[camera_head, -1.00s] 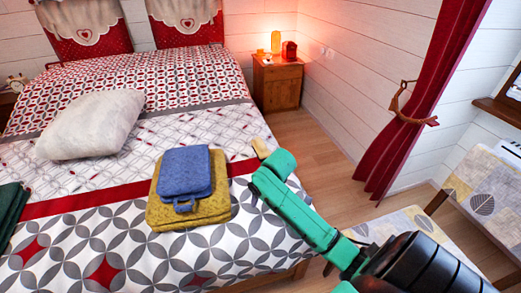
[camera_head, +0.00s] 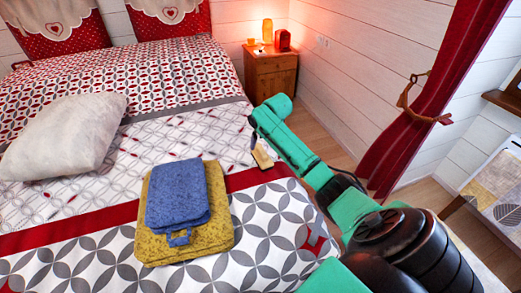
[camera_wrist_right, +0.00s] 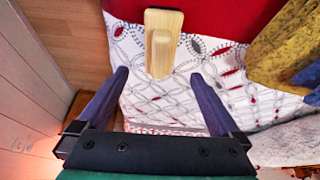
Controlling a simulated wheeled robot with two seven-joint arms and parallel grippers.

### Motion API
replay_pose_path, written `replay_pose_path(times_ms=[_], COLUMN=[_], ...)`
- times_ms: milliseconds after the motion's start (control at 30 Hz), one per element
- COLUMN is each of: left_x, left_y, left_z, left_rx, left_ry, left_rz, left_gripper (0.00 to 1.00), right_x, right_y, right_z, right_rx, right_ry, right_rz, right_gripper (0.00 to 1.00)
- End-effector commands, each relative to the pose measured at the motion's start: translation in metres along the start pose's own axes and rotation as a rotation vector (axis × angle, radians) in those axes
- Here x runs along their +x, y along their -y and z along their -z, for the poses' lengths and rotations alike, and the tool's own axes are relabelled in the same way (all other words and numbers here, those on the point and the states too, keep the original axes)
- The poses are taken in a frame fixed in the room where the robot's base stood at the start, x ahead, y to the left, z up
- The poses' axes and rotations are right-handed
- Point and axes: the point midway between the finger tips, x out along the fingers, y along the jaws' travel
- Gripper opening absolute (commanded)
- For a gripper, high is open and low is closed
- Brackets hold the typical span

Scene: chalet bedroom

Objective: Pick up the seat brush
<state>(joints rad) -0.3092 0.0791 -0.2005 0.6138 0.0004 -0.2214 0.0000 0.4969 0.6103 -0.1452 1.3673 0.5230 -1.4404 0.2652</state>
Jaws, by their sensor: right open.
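The seat brush (camera_head: 263,157) has a pale wooden back and lies on the bed near its right edge. In the right wrist view the brush (camera_wrist_right: 163,45) lies beyond the fingertips, with its narrower handle pointing towards the gap between them. My right gripper (camera_wrist_right: 160,76) is open and empty, with one dark finger on each side of the gap. In the head view my right green arm reaches over the bed edge just beyond the brush, and its fingers are hard to make out. My left gripper is not in view.
A blue folded cloth (camera_head: 178,193) lies on a mustard folded cloth (camera_head: 215,238) left of the brush. A white pillow (camera_head: 62,135) is further left. A wooden nightstand (camera_head: 270,78) with a lit lamp stands at the back. Floor shows beside the bed's right edge.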

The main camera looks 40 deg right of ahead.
Motion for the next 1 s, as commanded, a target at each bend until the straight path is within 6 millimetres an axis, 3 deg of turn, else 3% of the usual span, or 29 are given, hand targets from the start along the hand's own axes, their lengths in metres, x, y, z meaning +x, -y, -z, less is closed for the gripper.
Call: replay_pose_path(times_ms=[33,167,400,700,933,1000], left_x=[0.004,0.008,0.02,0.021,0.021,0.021], left_y=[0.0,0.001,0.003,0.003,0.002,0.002], left_z=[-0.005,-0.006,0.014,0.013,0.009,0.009], left_rx=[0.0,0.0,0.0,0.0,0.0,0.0], left_ry=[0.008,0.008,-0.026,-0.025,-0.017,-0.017], left_rz=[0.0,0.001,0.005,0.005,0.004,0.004], left_gripper=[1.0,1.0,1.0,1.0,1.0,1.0], right_x=[0.013,0.031,0.075,0.083,0.083,0.082], right_y=[0.0,0.0,0.0,0.0,0.0,0.0], right_z=[-0.001,-0.001,-0.007,-0.005,-0.005,-0.005], right_rx=[0.001,0.0,0.001,-0.001,-0.001,-0.001], right_ry=[0.001,-0.001,-0.001,-0.002,-0.002,-0.002], right_rz=[0.0,0.0,-0.001,-0.001,-0.001,-0.001], right_gripper=[1.0,1.0,1.0,1.0,0.12,0.08])
